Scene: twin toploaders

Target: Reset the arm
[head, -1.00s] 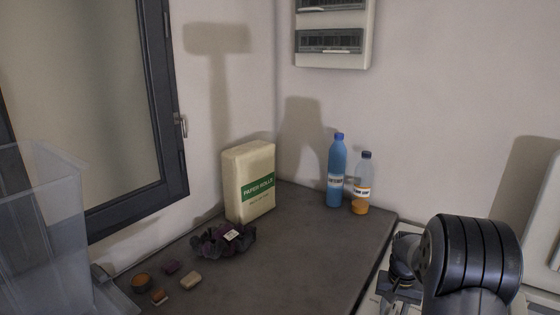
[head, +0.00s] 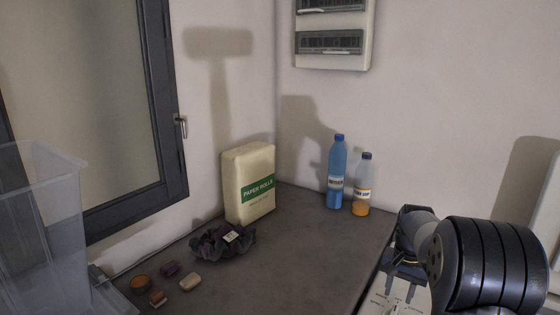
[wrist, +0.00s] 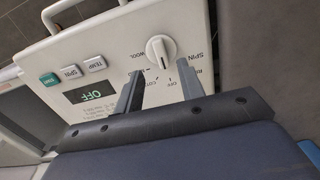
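My gripper (wrist: 160,72) shows in the wrist view with its two grey fingers apart and nothing held between them. Beyond the fingers is a white washer control panel (wrist: 115,50). It has a round white knob (wrist: 159,47), a dark display (wrist: 90,92) reading OFF, and a row of buttons including a green one (wrist: 50,79). I cannot tell how far the fingertips are from the panel. In the head view my arm is at the lower right, above part of the white panel (head: 397,297), and hides much of what is behind it.
A clear bin (head: 45,235) stands at left. The counter's middle is clear.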

